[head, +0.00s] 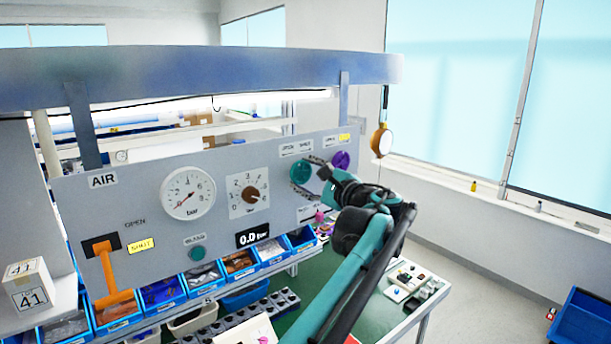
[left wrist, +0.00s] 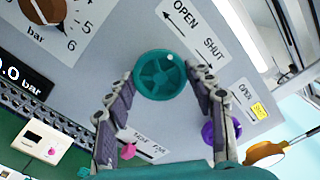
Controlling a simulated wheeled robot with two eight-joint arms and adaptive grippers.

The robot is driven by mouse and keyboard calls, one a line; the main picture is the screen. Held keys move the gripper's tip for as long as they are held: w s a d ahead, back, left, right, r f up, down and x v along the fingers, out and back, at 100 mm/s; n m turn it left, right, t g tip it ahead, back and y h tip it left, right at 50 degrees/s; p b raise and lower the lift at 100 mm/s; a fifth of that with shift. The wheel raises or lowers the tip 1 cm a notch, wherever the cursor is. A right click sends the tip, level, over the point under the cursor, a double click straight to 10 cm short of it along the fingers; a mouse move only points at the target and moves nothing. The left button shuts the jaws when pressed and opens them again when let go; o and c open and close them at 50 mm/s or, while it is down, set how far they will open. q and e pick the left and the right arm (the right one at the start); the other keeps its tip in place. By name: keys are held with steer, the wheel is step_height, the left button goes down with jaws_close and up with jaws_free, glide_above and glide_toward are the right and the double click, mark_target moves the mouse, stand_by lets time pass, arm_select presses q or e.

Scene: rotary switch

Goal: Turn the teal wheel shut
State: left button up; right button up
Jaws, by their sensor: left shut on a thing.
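The teal wheel (head: 299,173) is on the grey panel, right of the dials. It also shows in the left wrist view (left wrist: 161,76), with a small pale dot near its rim. A label with an arrow and the words OPEN and SHUT (left wrist: 195,32) is beside it. My left gripper (head: 308,177) is at the wheel, with one finger on each side of its rim, shut on it. In the left wrist view, the fingertips (left wrist: 161,72) flank the wheel. My right gripper is not in view.
A purple wheel (head: 340,161) is close to the right of the teal one, beside my gripper. A pink knob (head: 319,217) is below. An orange lever (head: 108,270) is at the panel's left. Blue bins (head: 203,275) line the panel's foot. A round brass-coloured object (head: 381,141) hangs at right.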

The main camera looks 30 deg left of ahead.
arm_select(q)
steer(key=shift+m, duration=2.3)
steer(key=o, duration=1.2)
steer(key=shift+c, duration=0.2)
steer(key=shift+d, duration=0.15)
steer(key=v, duration=1.1)
steer(key=shift+d, duration=0.4)
steer(key=shift+s, duration=0.1)
steer(key=shift+f, duration=0.15)
